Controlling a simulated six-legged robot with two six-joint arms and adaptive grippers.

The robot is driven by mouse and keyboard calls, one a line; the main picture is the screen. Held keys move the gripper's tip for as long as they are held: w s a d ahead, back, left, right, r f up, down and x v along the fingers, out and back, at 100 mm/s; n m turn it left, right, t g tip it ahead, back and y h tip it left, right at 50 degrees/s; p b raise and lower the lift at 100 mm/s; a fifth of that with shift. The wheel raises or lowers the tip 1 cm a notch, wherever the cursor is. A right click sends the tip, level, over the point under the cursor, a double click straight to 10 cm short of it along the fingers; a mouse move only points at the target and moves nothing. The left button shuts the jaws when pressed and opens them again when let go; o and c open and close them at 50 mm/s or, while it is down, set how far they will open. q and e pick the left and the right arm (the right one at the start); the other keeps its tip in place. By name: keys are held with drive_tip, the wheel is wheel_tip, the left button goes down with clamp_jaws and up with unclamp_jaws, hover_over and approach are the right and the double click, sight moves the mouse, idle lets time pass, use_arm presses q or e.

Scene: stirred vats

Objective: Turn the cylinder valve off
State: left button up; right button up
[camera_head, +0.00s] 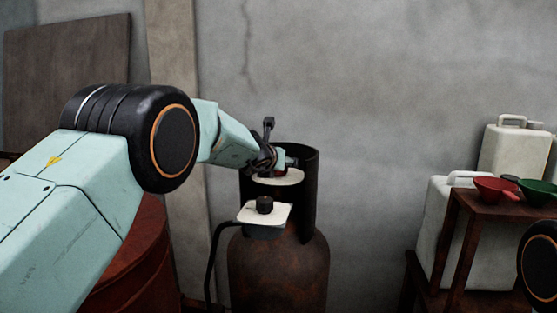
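A rusty brown gas cylinder (278,268) stands upright against the wall, with a dark open collar (309,190) around its top. My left arm reaches in from the left, and my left gripper (266,153) is at the collar's upper left side, over the valve area. My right gripper is out of view; only a round joint of my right arm shows at the right edge.
A red drum (135,265) stands left. A brown stand (462,245) with red and green funnels and white canisters (512,150) are right.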

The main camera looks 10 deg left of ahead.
use_arm(q)
drive_tip(key=shift+f, duration=0.1)
drive_tip(key=shift+c, duration=0.2)
drive_tip(key=shift+c, duration=1.4)
drive_tip(key=c, duration=0.8)
drive_tip(key=m+h+p, duration=0.1)
drive_tip(key=p, duration=0.4)
drive_tip(key=r+m+h+p, duration=0.1)
drive_tip(key=p, duration=0.4)
drive_tip(key=shift+a+g+h, duration=0.1)
drive_tip(key=shift+g+h, duration=0.2)
drive_tip(key=shift+h, duration=0.1)
drive_tip(key=shift+c, duration=0.2)
drive_tip(key=shift+f+m+h+p, duration=0.1)
drive_tip(key=shift+m+h+p, duration=0.25)
drive_tip(key=shift+p, duration=0.65)
drive_tip(key=shift+f, duration=0.15)
drive_tip(key=o, duration=1.2)
drive_tip(key=shift+f, duration=0.15)
drive_tip(key=shift+c, duration=0.2)
